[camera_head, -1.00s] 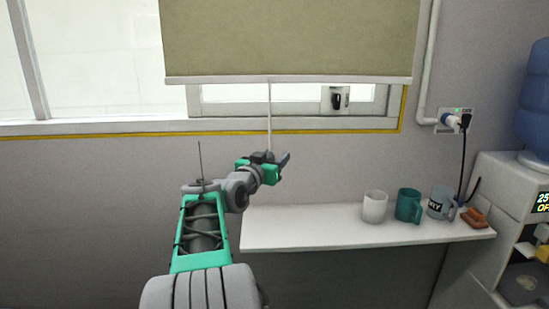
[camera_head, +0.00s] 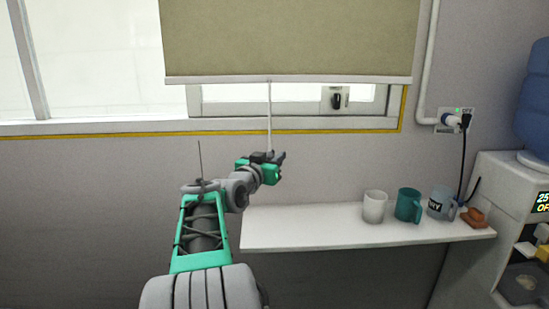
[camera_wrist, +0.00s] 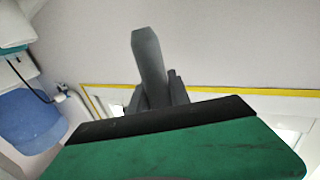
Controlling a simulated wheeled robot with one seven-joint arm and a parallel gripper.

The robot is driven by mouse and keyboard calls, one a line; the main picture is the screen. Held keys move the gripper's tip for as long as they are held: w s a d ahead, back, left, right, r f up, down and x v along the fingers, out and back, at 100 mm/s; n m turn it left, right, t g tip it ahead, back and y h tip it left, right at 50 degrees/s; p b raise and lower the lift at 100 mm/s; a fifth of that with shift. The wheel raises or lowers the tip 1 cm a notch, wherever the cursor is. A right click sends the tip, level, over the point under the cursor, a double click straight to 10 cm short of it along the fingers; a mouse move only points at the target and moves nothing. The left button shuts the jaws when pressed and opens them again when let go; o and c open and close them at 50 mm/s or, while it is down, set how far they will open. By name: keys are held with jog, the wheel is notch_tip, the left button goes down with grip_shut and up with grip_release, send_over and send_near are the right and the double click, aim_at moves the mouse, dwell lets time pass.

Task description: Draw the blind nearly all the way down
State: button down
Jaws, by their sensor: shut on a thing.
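The olive roller blind (camera_head: 290,40) hangs over the right part of the window, its pale bottom bar (camera_head: 290,79) a little above the window's lower frame. A thin white pull cord (camera_head: 269,115) hangs from the middle of the bar down to my gripper (camera_head: 280,158). My gripper is shut on the cord, below the sill and above the shelf's left end. In the wrist view my gripper's dark fingers (camera_wrist: 158,75) show against the wall, and the cord between them is hidden.
A white shelf (camera_head: 330,232) holds a white mug (camera_head: 375,206), a teal mug (camera_head: 408,205), a grey-blue mug (camera_head: 441,203) and a brown object (camera_head: 474,217). A wall socket (camera_head: 455,120) with a plug and a water dispenser (camera_head: 515,190) stand at right. The wall at left is clear.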

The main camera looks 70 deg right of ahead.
jog(key=shift+f, duration=0.1)
dwell(0.7)
notch_tip(320, 180, down, 2)
jog(key=b, duration=0.2)
jog(key=shift+b, duration=0.3)
jog(key=c, duration=1.2)
grip_release()
jog(key=a, duration=0.8)
jog(key=shift+d, duration=0.1)
